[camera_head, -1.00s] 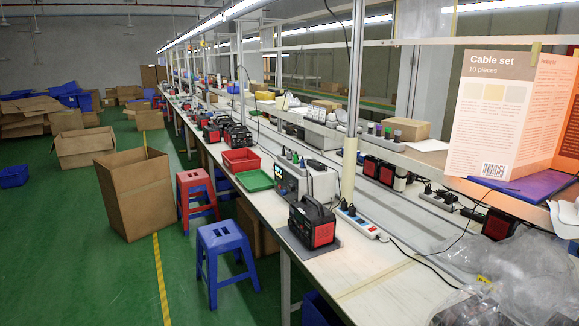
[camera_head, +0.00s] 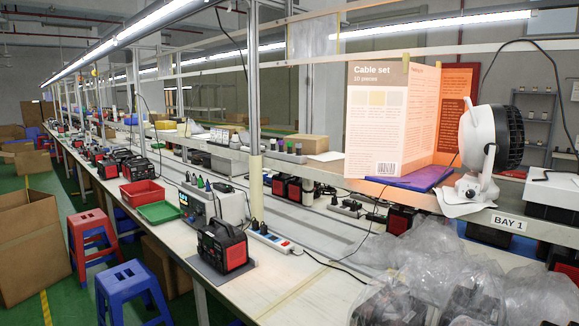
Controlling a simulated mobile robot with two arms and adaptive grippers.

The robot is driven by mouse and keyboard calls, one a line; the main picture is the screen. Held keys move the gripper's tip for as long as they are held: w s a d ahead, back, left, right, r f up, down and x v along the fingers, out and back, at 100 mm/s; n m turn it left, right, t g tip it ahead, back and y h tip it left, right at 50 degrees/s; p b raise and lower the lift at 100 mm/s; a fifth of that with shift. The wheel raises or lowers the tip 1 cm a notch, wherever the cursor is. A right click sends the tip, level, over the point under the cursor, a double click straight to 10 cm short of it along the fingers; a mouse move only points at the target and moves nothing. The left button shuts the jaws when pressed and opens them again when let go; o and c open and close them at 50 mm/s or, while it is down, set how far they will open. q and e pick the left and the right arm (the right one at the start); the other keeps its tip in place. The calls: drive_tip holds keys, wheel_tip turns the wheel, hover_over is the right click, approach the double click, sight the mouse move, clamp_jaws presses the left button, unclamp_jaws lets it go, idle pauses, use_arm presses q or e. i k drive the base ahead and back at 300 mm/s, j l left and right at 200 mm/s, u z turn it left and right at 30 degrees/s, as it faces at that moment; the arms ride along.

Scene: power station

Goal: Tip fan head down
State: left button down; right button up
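A fan (camera_head: 482,150) with a white housing and a black ribbed head stands on the upper shelf at the right. Its head is upright and faces sideways, its back toward the left. Its white bracket and base (camera_head: 468,190) rest on a white sheet at the shelf edge, with a cable running up behind it. Neither of my grippers shows in the head view.
The shelf (camera_head: 400,200) bears a "BAY 1" label (camera_head: 509,222) below the fan. Left of the fan are a purple pad (camera_head: 412,179) and a "Cable set" board (camera_head: 375,120). Clear plastic bags (camera_head: 440,265) lie on the bench below. A white box (camera_head: 553,190) stands right of the fan.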

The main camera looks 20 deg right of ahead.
sight(482, 125)
drive_tip(key=z, duration=1.6)
drive_tip(key=i+j, duration=0.45)
drive_tip(key=i+j+z, duration=0.1)
drive_tip(key=i+j, duration=0.4)
drive_tip(key=j, duration=0.1)
